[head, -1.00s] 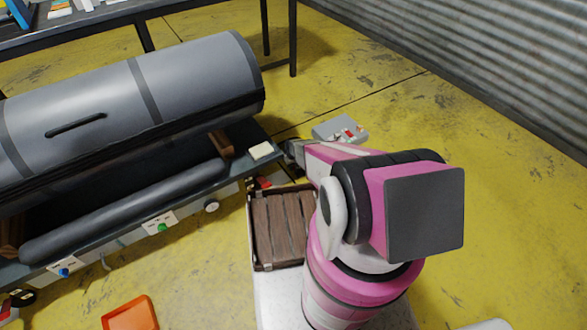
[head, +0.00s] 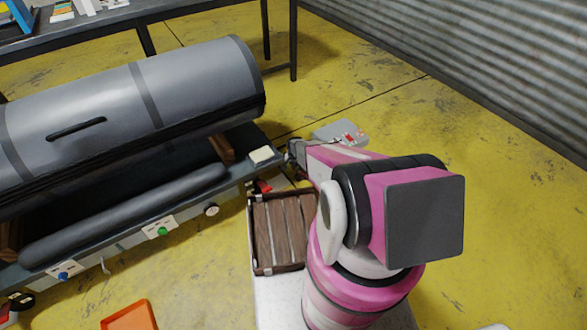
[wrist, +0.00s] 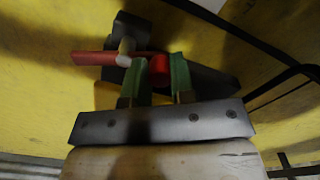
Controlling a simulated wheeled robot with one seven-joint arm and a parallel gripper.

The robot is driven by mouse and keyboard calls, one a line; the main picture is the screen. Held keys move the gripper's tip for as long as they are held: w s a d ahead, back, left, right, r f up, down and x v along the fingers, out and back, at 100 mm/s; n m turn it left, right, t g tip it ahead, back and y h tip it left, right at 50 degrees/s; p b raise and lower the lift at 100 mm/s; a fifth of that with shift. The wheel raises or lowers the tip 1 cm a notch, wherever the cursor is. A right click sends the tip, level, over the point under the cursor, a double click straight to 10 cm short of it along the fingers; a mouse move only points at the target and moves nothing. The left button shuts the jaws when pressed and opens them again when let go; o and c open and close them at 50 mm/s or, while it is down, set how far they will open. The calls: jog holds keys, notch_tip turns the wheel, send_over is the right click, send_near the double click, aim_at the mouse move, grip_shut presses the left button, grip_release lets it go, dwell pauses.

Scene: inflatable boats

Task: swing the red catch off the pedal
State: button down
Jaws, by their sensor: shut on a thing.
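In the wrist view my gripper (wrist: 160,78) has its two green fingertips on either side of a red knob (wrist: 160,66), shut on it. A red bar (wrist: 92,58), the catch, reaches left from there, past a pale pin (wrist: 126,48). A dark body that looks like the pedal (wrist: 212,80) lies behind and to the right of the fingers, partly hidden. In the head view my gripper (head: 296,152) is small at the end of my pink arm, by the bench corner. A small red part (head: 264,187) shows below that corner; I cannot tell if it is the catch.
A bench (head: 130,222) with a big grey roll (head: 190,85) stands at left. A grey box with red parts (head: 335,130) lies behind my arm. An orange tray (head: 130,316) is at lower left. Yellow floor is clear at right.

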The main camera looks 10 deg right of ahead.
jog(key=shift+w+d+m, duration=0.25)
jog(key=shift+m, duration=0.85)
jog(key=c, duration=1)
grip_release()
